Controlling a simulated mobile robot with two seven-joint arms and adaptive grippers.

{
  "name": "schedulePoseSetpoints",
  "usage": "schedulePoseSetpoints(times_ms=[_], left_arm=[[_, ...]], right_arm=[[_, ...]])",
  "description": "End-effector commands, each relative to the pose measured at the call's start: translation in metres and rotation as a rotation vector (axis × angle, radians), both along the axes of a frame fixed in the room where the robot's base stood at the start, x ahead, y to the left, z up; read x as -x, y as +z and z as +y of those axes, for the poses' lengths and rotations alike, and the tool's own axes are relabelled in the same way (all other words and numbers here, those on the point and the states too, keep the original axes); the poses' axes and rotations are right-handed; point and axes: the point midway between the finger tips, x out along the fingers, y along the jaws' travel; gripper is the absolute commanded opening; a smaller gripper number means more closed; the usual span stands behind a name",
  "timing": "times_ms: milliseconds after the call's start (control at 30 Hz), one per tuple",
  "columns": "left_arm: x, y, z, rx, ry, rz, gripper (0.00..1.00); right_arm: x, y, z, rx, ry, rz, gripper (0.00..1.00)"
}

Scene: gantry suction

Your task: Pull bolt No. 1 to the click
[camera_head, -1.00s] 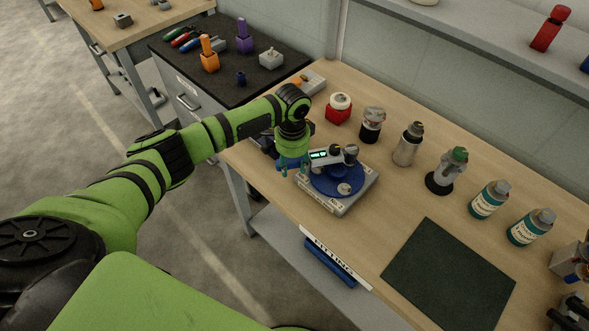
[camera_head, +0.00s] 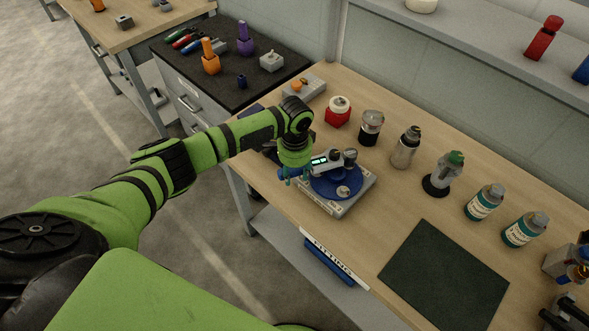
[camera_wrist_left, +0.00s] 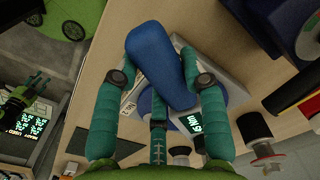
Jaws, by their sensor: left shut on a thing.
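My left gripper (camera_head: 296,177) is at the left side of a pale grey device (camera_head: 345,204) with a blue round plate (camera_head: 323,187) on top. In the left wrist view its teal fingers are shut around a thick blue handle-like piece (camera_wrist_left: 158,62), which lies tilted between them. The blue piece covers part of the device behind it. I cannot read a number on the blue piece or tell where it joins the device. A small lit display (camera_head: 319,161) and dark knobs sit on the device. My right gripper is not in view.
A red pot (camera_head: 338,112), a dark jar (camera_head: 370,128), a metal bottle (camera_head: 405,147) and teal-labelled bottles (camera_head: 484,202) stand behind and to the right. A dark mat (camera_head: 445,275) lies bare at the front right. The bench edge is close to the device.

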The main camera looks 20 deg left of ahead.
Motion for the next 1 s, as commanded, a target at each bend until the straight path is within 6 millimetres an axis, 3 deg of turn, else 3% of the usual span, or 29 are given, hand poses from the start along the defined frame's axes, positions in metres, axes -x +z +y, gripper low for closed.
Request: schedulePoseSetpoints(times_ms=[1000], left_arm=[[-0.001,0.026,0.0,0.002,0.0,-0.003,0.0]], right_arm=[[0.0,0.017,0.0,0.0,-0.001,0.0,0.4]])
